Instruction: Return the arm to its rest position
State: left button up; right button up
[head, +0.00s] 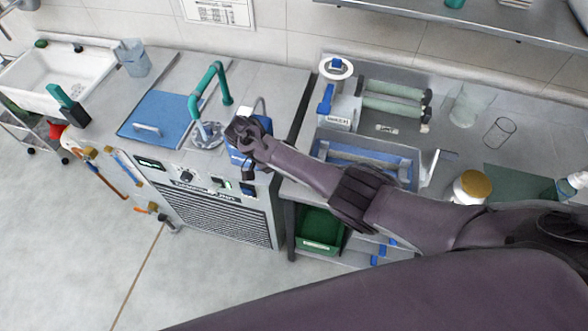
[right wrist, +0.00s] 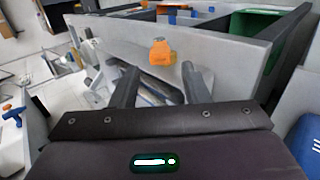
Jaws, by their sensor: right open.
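My right arm reaches in from the right of the head view. Its gripper (head: 243,131) is above the front edge of the counter, by a small blue-sided unit (head: 238,157). In the right wrist view the two dark fingers (right wrist: 160,88) stand apart, and I see nothing held between them. An orange part (right wrist: 162,53) shows just beyond the fingers. My left gripper is not in view.
A blue lid (head: 160,116) and a green curved pipe (head: 209,85) are left of the gripper. A blue tray (head: 370,160) and a jar with a tan lid (head: 471,187) are near my arm. A sink (head: 62,75) is far left. Open floor (head: 60,240) lies lower left.

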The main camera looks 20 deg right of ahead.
jog(key=s+a+f+n+t+y, duration=0.3)
jog(key=s+a+n+y, duration=0.25)
jog(key=s, duration=0.35)
jog(key=s+d+r+n+t+y, duration=0.1)
jog(key=s+d+r+n+t, duration=0.15)
jog(key=s+d+r, duration=0.4)
jog(key=s+d+r+n+t+y, duration=0.1)
jog(key=s+d+r+t+y, duration=0.2)
jog(key=r, duration=0.6)
notch_tip(320, 180, down, 35)
jog(key=h+b, duration=0.1)
jog(key=b, duration=0.7)
pick_arm(q)
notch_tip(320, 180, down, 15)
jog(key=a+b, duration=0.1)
jog(key=b, duration=0.5)
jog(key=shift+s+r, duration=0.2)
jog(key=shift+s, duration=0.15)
pick_arm(e)
jog(key=s+d+f+g, duration=0.1)
jog(key=s+f, duration=0.9)
jog(key=f, duration=0.4)
jog(key=s+d+f+g, duration=0.1)
jog(key=s+d+f, duration=0.1)
jog(key=s+f, duration=0.8)
notch_tip(320, 180, down, 4)
jog(key=shift+s+r, duration=0.1)
jog(key=shift+s, duration=0.25)
